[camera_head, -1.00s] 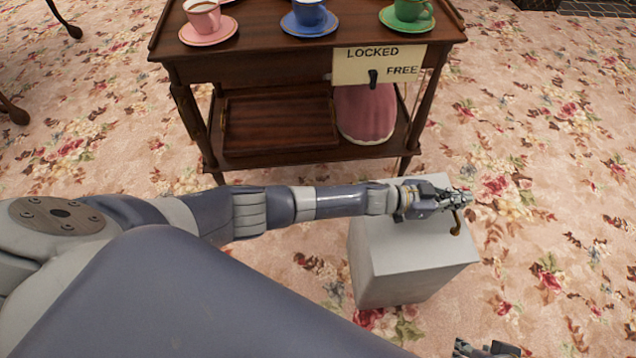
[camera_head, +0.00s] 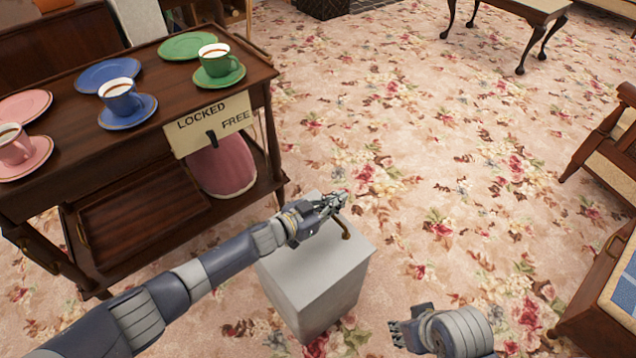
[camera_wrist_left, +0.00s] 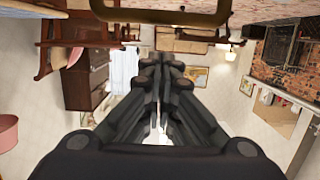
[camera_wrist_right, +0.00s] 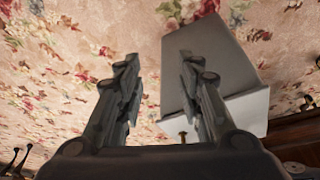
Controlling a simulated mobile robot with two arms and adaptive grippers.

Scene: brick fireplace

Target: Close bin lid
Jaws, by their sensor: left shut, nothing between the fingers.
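The pale grey bin (camera_head: 318,300) stands upright on the carpet. Its flat top (camera_head: 330,258) looks level, partly hidden by my left gripper; I cannot tell whether a small gap remains under it. A curved brass handle (camera_head: 346,229) rises at the top's right side. My left gripper (camera_head: 338,203) is shut and empty, above the bin's top, close beside the handle. A brass loop (camera_wrist_left: 160,18) shows above its fingers in the left wrist view. My right gripper (camera_head: 393,337) is low, right of the bin, apart from it. It is open and empty in the right wrist view (camera_wrist_right: 157,62), where the bin (camera_wrist_right: 205,65) also shows.
A wooden trolley (camera_head: 60,125) with cups, saucers and a LOCKED/FREE sign (camera_head: 208,122) stands left, behind the bin. A pink object (camera_head: 222,168) sits on its lower shelf. A chair (camera_head: 610,140) and cabinet (camera_head: 595,315) stand at right. Open carpet lies between.

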